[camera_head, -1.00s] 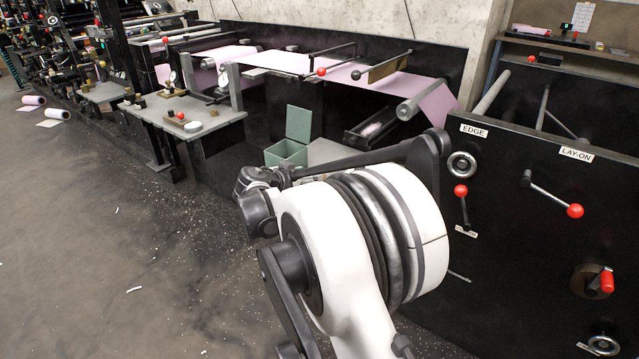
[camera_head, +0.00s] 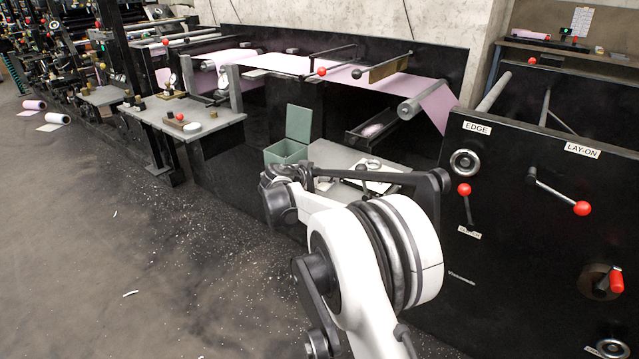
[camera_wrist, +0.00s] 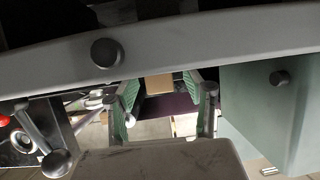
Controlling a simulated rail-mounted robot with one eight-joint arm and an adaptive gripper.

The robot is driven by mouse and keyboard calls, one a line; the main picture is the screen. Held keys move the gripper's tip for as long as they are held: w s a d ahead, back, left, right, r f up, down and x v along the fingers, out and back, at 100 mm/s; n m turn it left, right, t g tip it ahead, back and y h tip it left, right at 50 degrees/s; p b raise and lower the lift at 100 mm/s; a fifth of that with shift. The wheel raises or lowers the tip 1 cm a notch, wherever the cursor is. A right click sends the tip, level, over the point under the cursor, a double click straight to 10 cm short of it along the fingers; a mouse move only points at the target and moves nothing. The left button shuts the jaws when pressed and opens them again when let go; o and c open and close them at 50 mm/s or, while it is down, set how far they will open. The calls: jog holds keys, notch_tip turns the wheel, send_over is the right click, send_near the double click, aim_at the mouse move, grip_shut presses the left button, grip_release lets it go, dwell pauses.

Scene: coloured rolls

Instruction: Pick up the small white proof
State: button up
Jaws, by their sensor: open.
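I cannot single out the small white proof with certainty. In the head view a pale, flat, sheet-like item (camera_head: 378,184) lies on the grey bench (camera_head: 332,154), partly hidden behind my arm. My gripper (camera_wrist: 165,112) shows in the wrist view with its two green-padded fingers spread apart. Nothing is clearly held between them; a tan block and a dark purplish surface show in the gap beyond. In the head view my gripper cannot be made out behind my arm.
A green open box (camera_head: 286,151) stands at the left end of the bench; a green wall (camera_wrist: 255,100) is close on the right in the wrist view. A black panel with red-knobbed levers (camera_head: 540,240) stands at the right. The floor at left is mostly open.

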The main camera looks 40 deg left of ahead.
jog(key=c, duration=0.9)
jog(key=shift+r, duration=0.1)
jog(key=shift+c, duration=0.2)
